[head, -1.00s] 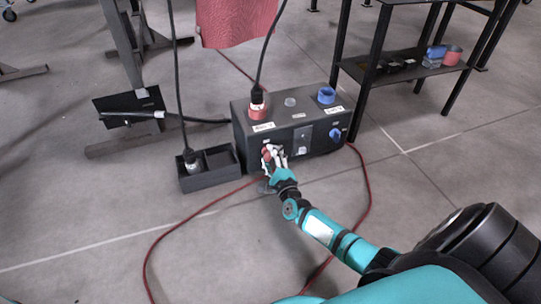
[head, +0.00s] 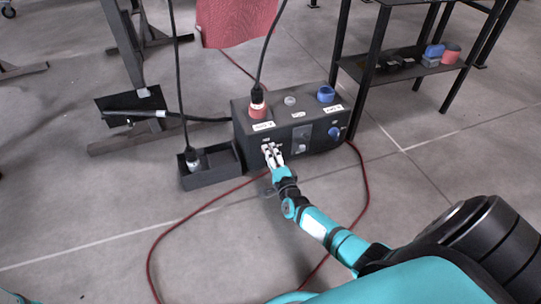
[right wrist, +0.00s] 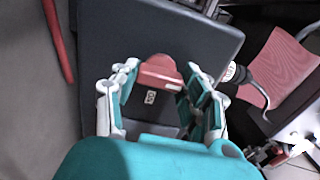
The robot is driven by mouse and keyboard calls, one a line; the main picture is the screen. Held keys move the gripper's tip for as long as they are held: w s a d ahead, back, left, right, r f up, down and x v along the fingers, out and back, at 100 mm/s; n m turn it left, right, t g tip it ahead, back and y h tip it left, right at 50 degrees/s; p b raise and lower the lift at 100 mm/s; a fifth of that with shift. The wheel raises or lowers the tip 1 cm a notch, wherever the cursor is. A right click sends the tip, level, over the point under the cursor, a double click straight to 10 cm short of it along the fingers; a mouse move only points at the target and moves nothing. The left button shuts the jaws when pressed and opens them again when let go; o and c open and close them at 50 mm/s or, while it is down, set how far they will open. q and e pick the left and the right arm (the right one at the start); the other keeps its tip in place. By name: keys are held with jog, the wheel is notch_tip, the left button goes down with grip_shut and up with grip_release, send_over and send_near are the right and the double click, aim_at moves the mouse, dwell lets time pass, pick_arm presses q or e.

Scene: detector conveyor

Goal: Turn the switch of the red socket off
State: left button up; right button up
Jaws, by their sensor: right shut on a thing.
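A black power box (head: 318,147) stands on the floor. Its red socket (head: 257,112) is on top at the left, with a black plug in it. The red switch (right wrist: 160,72) shows in the right wrist view between my fingers; in the head view they largely hide it. My right gripper (head: 272,154) is at the left of the box's front face, shut on the red switch. It also shows in the right wrist view (right wrist: 162,92), one finger on each side of the switch. My left gripper is not in view.
A blue socket (head: 326,95) and blue switch (head: 334,133) are at the box's right. A small black tray (head: 212,176) with a plug stands to its left. A red cable (head: 366,190) loops over the floor. A black shelf rack (head: 385,68) stands behind right.

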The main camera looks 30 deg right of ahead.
jog(key=shift+a, duration=0.1)
jog(key=o, duration=1.2)
jog(key=shift+c, duration=0.2)
